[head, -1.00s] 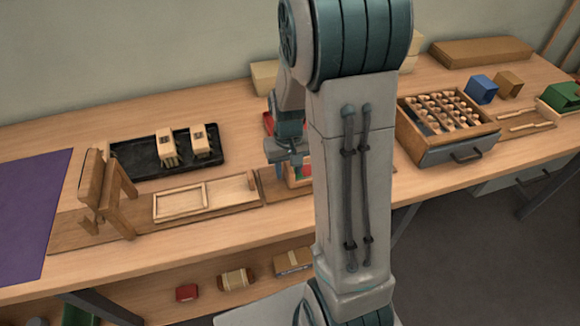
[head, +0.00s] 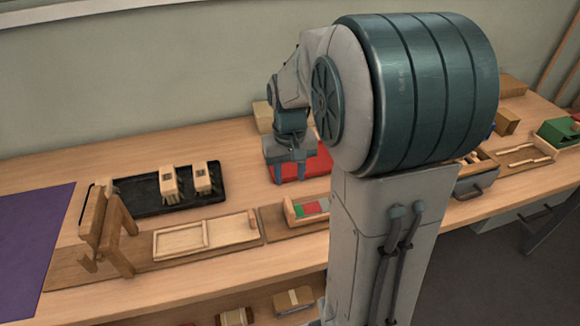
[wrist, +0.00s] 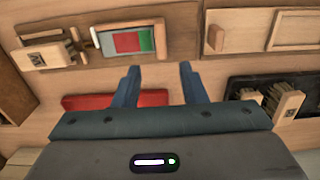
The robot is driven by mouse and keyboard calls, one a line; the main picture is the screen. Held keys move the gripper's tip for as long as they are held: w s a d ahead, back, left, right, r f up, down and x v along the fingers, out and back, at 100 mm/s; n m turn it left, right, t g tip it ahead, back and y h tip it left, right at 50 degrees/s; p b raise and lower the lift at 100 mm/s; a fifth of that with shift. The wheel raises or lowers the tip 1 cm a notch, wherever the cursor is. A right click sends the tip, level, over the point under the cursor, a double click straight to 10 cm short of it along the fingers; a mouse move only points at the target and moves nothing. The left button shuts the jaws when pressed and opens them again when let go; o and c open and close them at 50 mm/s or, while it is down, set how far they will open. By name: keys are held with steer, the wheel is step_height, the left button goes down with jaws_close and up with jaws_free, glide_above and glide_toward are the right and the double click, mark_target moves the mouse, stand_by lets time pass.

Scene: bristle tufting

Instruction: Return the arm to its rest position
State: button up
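My gripper (head: 290,168) hangs above the back of the workbench, in front of the red box (head: 316,163) in the head view. In the wrist view its two fingers (wrist: 159,68) stand wide apart with nothing between them. The red box shows below the left finger in the wrist view (wrist: 85,101). My bent arm fills the middle and right of the head view and hides part of the bench.
A black tray (head: 142,183) with two bristled blocks (head: 170,184) lies left. A wooden stand (head: 98,222), a shallow wooden tray (head: 182,238) and a holder with red and green parts (head: 292,212) line the front. A purple mat (head: 28,240) lies far left.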

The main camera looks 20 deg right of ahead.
steer(key=shift+r, duration=0.75)
